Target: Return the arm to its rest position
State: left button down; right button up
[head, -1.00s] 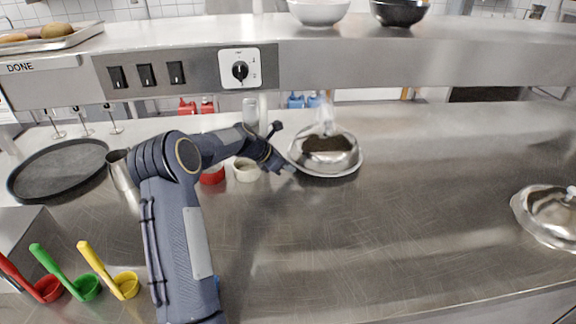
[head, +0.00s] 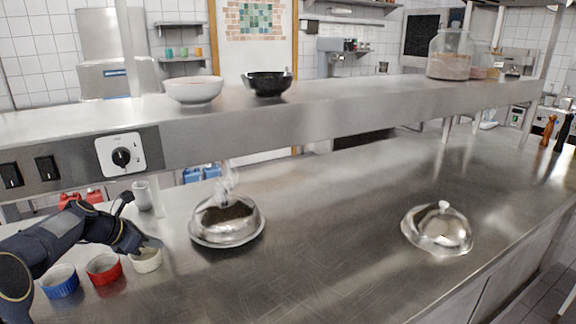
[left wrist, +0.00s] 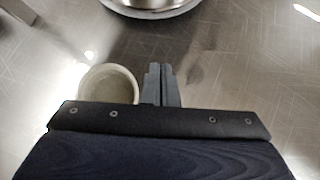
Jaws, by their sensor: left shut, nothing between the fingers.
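My left arm comes in from the left in the head view, and its gripper (head: 152,246) hangs over the steel counter (head: 330,240), at the white ramekin. In the left wrist view the gripper's fingers (left wrist: 161,84) are together with nothing between them. The white ramekin (left wrist: 108,84) shows just left of the fingers there, partly hidden by my wrist; it also shows in the head view (head: 146,262). I cannot tell whether they touch. My right gripper is not in view.
A domed steel cover on a plate (head: 228,222) stands right of my left gripper. Red (head: 104,269) and blue (head: 60,281) ramekins stand beside the arm. Another cover (head: 438,228) is at right. A steel shelf (head: 330,112) runs above the counter, whose middle is clear.

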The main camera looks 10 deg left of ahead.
pick_arm(q)
jog(key=s+d+r+m+g, duration=0.1)
jog(key=s+d+r+m, duration=0.2)
jog(key=s+d+m, duration=0.5)
jog(key=s+d+r+m, duration=0.4)
jog(key=s+d+m, duration=0.3)
jog(key=d, duration=0.3)
jog(key=s+d+f+m, duration=0.3)
jog(key=s+m, duration=0.3)
jog(key=s, duration=0.2)
jog(key=s+d+f+m+g, duration=0.1)
jog(key=s+d+f+m, duration=0.3)
jog(key=s+m, duration=0.3)
jog(key=shift+s+d+y, duration=0.3)
jog(key=shift+s+d, duration=0.55)
jog(key=shift+s, duration=0.05)
jog(key=shift+f, duration=0.1)
